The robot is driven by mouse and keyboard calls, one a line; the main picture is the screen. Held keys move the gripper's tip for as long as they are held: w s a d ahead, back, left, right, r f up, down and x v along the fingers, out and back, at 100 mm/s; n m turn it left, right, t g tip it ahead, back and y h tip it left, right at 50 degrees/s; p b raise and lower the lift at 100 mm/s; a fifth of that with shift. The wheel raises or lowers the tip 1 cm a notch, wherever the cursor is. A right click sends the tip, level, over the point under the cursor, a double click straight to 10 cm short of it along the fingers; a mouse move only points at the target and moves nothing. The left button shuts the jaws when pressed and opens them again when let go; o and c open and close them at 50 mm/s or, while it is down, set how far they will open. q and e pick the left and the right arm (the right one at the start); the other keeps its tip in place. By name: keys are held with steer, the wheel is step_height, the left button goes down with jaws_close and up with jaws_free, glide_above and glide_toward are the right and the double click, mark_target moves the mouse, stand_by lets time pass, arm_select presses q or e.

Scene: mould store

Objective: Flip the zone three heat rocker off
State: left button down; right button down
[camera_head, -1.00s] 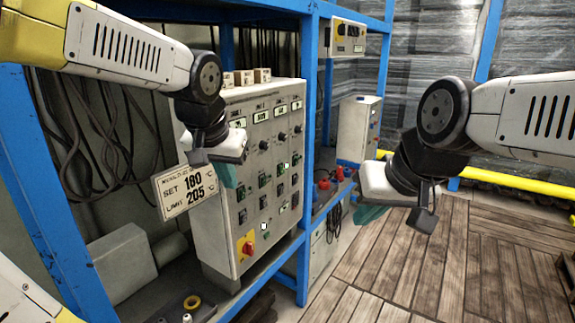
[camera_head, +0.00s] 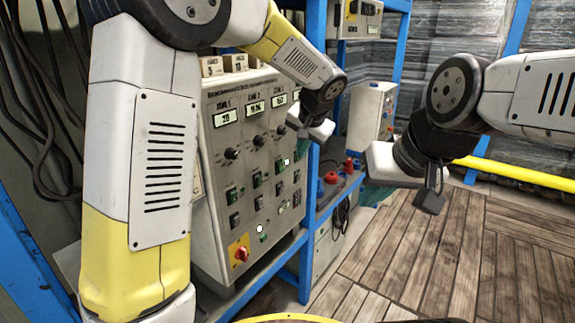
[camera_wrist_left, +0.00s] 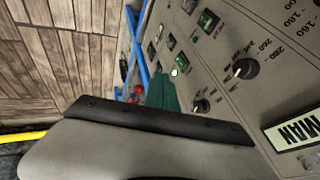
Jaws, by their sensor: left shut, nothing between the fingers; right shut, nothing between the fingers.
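The grey control cabinet (camera_head: 218,160) has columns of displays, knobs and rockers. The third column, under the display marked zone 3 (camera_head: 279,100), has a knob (camera_head: 281,130) and a dark green rocker (camera_head: 280,167); its on or off position is too small to tell. My left gripper (camera_wrist_left: 163,95) is shut and empty, in front of the cabinet's right side; the white hand hides part of the rightmost column in the head view. Its teal fingers show against the panel in the left wrist view. My right gripper (camera_head: 372,193) is shut and empty, right of the cabinet and away from it.
A red and yellow main switch (camera_head: 240,250) sits low on the cabinet. Blue frame posts (camera_head: 311,190) stand along its right edge. A smaller grey box (camera_head: 368,112) stands behind. The wooden floor (camera_head: 400,250) at right is clear.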

mark_target(281, 167)
arm_select(q)
steer(key=shift+w+a+r+x, duration=0.15)
steer(key=shift+a+x, duration=0.3)
steer(key=shift+x, duration=1.65)
steer(key=shift+w+a+r+x, duration=0.15)
steer(key=shift+a+x, duration=0.3)
steer(key=shift+x, duration=1.65)
steer(key=shift+w+a+r+x, duration=0.15)
steer(key=shift+a+x, duration=0.3)
steer(key=shift+x, duration=1.65)
